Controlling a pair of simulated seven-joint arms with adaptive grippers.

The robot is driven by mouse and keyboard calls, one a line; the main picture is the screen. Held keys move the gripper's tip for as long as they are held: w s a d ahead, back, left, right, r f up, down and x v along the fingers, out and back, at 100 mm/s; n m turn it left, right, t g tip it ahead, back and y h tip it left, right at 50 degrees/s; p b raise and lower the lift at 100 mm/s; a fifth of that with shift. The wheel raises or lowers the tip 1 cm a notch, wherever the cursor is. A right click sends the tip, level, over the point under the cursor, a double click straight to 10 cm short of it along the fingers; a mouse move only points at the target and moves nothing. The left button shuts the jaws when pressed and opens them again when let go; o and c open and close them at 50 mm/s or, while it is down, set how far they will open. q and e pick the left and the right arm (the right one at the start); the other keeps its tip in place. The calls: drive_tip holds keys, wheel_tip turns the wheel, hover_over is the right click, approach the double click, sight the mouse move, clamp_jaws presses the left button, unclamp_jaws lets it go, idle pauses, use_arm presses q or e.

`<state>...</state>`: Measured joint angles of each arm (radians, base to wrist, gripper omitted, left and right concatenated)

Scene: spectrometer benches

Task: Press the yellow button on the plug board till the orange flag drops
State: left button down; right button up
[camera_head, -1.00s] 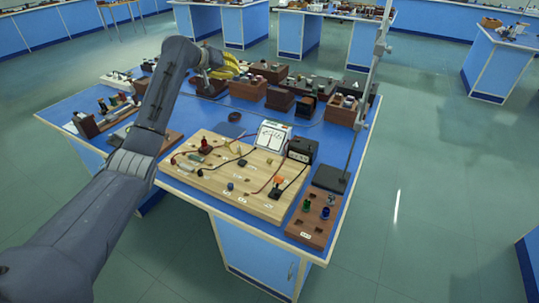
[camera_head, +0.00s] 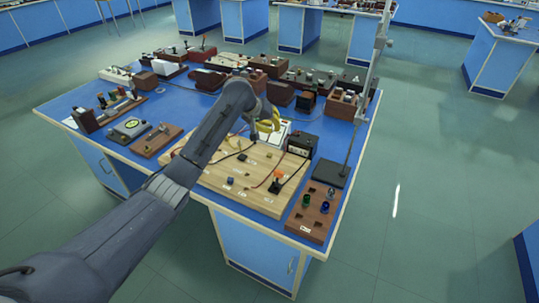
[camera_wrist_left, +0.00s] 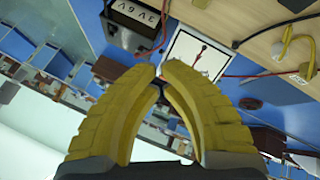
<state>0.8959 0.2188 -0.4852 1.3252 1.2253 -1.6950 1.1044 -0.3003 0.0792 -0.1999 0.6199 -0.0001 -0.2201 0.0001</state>
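The wooden plug board (camera_head: 233,197) lies along the table's front edge, partly covered by my left arm. A small orange piece (camera_head: 277,174) stands up on a black base at its right part; it may be the flag. I cannot make out the yellow button in the head view. My left gripper (camera_head: 268,127) has yellow fingers and hangs over the board's back edge, in front of the white meter (camera_head: 284,129). The left wrist view shows its fingertips (camera_wrist_left: 159,75) drawn together with nothing between them. The board's edge (camera_wrist_left: 262,44) and a yellow lead (camera_wrist_left: 284,40) also show there. My right gripper is out of view.
A brown socket block (camera_head: 312,214) is at the front right corner. Several wooden boxes fill the table's back.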

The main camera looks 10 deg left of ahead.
use_arm(q)
drive_tip(key=shift+f, duration=0.15)
drive_tip(key=shift+f, duration=4.25)
drive_tip(key=shift+f, duration=0.2)
drive_tip(key=shift+f, duration=0.25)
drive_tip(key=shift+f, duration=0.45)
drive_tip(key=shift+r, duration=0.9)
drive_tip(key=shift+r, duration=2.5)
